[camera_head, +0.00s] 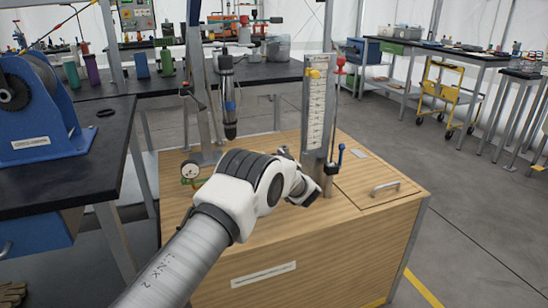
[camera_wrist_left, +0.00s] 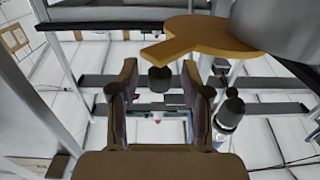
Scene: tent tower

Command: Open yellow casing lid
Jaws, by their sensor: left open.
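In the left wrist view a flat yellow lid (camera_wrist_left: 200,38) with a narrow tab pointing left lies across the top, against a large grey rounded body (camera_wrist_left: 285,25). A short dark knob (camera_wrist_left: 160,78) shows just below the tab, in line with the gap between my fingers. My left gripper (camera_wrist_left: 160,92) is open, its fingers either side of that gap; I cannot tell whether they touch anything. In the head view my left gripper (camera_head: 303,187) is over the wooden cabinet, near the foot of the scaled column. I cannot make out the lid there. My right gripper is not in view.
A blue machine (camera_head: 40,110) stands at left.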

